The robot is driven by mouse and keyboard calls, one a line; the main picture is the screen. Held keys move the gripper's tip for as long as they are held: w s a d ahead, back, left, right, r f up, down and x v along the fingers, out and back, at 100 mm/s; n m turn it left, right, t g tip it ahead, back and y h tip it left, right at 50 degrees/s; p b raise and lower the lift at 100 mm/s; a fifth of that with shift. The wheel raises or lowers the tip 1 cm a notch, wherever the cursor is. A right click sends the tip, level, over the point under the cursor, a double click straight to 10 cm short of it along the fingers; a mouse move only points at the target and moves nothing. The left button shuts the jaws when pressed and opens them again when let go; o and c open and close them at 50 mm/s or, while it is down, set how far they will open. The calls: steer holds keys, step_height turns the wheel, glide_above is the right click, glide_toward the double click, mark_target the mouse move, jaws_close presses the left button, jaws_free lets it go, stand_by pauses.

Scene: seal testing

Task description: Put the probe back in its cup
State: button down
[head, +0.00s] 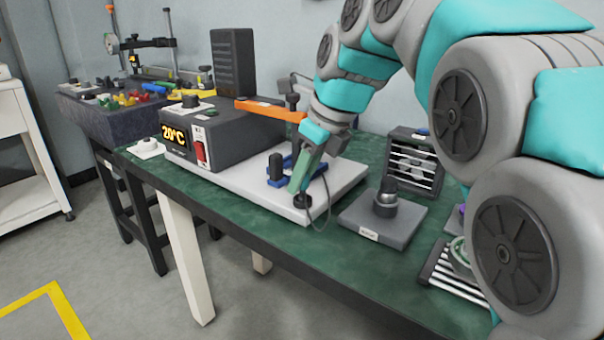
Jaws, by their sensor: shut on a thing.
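My gripper (302,180) points down over the front right part of a pale plate (245,183) on the green bench. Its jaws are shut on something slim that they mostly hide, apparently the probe. A thin cable loops down beside the fingers. A small round black piece (303,201) sits just under the fingertips; I cannot tell whether it is the probe's end or a cup. To the right, a grey block (383,222) carries a dark upright cylinder with a metal collar (386,201). I cannot tell for certain which piece is the probe's cup.
A blue clamp with a black knob (276,166) stands close left of my gripper. A dark box with a 20°C display (210,142) and an orange bar (268,109) are behind left. A slatted rack (414,162) stands right. Bare green bench (290,238) lies in front.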

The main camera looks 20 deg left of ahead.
steer(key=shift+f, duration=0.1)
steer(key=c, duration=0.6)
jaws_free()
steer(key=shift+c, duration=0.2)
steer(key=shift+r, duration=4)
